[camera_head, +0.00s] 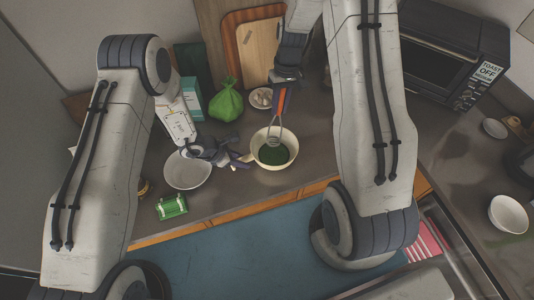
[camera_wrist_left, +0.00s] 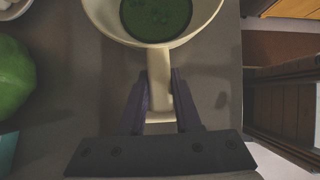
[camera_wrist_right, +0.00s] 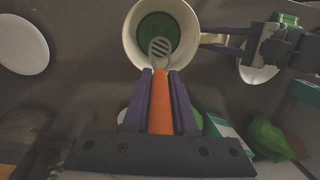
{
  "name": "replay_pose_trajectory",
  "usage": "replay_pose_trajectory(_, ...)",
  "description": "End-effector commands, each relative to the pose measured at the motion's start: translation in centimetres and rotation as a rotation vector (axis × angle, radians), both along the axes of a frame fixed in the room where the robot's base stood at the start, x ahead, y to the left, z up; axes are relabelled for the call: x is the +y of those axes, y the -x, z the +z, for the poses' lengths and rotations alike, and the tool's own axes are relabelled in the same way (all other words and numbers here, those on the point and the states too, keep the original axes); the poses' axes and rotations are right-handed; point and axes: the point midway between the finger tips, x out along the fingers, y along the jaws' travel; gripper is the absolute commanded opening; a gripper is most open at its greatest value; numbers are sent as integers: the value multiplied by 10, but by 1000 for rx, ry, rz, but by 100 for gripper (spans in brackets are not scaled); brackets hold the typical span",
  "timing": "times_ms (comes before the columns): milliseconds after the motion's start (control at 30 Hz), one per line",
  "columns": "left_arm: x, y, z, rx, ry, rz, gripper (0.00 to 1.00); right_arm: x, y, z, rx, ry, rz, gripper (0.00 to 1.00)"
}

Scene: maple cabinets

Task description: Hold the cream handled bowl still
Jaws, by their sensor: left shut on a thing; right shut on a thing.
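The cream handled bowl (camera_head: 288,137) stands on the counter with dark green contents in it; it also shows in the left wrist view (camera_wrist_left: 98,14) and the right wrist view (camera_wrist_right: 133,42). My left gripper (camera_head: 238,160) is shut on the bowl's handle, with a finger on each side of it in the left wrist view (camera_wrist_left: 160,88). My right gripper (camera_head: 284,80) is above the bowl, shut on the orange handle of a whisk-like utensil (camera_wrist_right: 161,100). The utensil's grey looped head (camera_head: 273,133) reaches down into the bowl.
A white bowl (camera_head: 187,171) stands left of the cream bowl, and a green sponge-like packet (camera_head: 172,206) lies near the front edge. A green bag (camera_head: 226,103), a small dish (camera_head: 261,98) and cutting boards (camera_head: 258,48) are behind. A toaster oven (camera_head: 440,58) stands at right.

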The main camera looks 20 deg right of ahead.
Motion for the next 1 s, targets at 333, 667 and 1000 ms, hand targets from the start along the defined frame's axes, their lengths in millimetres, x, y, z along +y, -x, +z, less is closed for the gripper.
replay_pose_trajectory(333, 0, 0, 0, 0, 0, 0, 0, 0, -1, -1, 0, 0, 1, 0)
replay_pose_trajectory(667, 0, 0, 0, 0, 0, 0, 0, 0, 0, -13, 1, 0, 1, 0)
replay_pose_trajectory(1000, 0, 0, 0, 0, 0, 0, 0, 0, 0, -27, 1, 0, 1, 0)
